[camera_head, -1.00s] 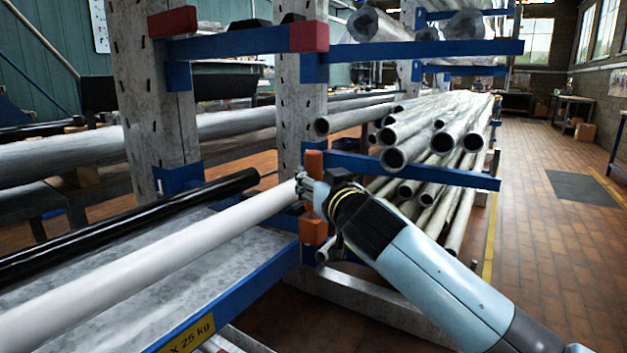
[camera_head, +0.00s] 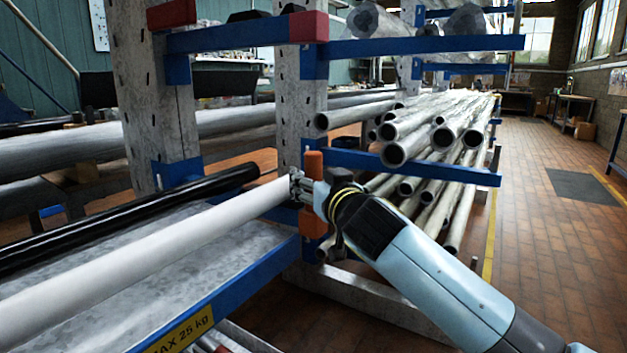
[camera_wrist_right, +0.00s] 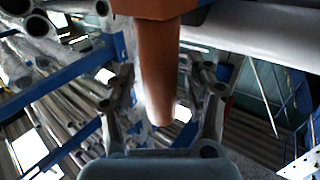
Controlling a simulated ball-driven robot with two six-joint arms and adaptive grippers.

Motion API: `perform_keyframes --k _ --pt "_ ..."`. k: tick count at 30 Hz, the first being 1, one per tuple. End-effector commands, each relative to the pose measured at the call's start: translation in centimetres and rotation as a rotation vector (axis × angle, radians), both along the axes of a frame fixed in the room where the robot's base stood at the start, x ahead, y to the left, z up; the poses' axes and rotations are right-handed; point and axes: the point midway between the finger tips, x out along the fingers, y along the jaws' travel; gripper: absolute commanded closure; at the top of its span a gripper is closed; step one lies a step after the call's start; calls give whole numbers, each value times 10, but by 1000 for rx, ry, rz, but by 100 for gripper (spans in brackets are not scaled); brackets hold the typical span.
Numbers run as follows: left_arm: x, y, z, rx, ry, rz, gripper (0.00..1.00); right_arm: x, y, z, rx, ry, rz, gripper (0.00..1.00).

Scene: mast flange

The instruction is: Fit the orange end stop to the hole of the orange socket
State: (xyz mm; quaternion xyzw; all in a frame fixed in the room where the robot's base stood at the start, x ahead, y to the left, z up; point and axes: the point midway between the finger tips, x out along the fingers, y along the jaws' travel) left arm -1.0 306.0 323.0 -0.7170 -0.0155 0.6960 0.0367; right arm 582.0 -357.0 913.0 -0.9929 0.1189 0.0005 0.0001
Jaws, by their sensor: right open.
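The orange end stop (camera_head: 313,163) is an upright orange post at the front end of the blue rack arm. It also shows as a tapered orange peg (camera_wrist_right: 157,70) in the right wrist view, where it meets the orange socket (camera_wrist_right: 150,8), a wider block at the picture's top. The socket (camera_head: 312,222) is below the post in the head view. How deep the post sits in the hole is hidden. My right gripper (camera_head: 297,184) is open at the post's middle. In the wrist view its fingers (camera_wrist_right: 162,85) stand apart on either side of the peg. My left gripper is out of view.
A white pipe (camera_head: 150,255) lies on the shelf and ends close to my right fingers. A black pipe (camera_head: 130,215) lies behind it. Blue rack arms (camera_head: 400,167) and stacked steel tubes (camera_head: 430,140) are behind.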

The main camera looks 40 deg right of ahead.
Motion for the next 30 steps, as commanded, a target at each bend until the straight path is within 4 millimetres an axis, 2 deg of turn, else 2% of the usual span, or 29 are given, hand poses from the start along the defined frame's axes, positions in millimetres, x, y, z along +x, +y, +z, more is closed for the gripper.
perform_keyframes --k 4,7,15,21,25,30 --pt "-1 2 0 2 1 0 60 -4 1 -1 0 2 0 47" --pt "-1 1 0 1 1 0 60 -16 4 -2 1 3 1 47" --pt "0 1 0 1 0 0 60 -75 18 -2 1 4 0 47" --pt "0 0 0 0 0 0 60 -106 26 -1 0 2 0 47" --pt "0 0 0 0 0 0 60 -115 28 0 0 0 1 47" --pt "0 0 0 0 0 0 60 -117 28 0 0 0 0 47"
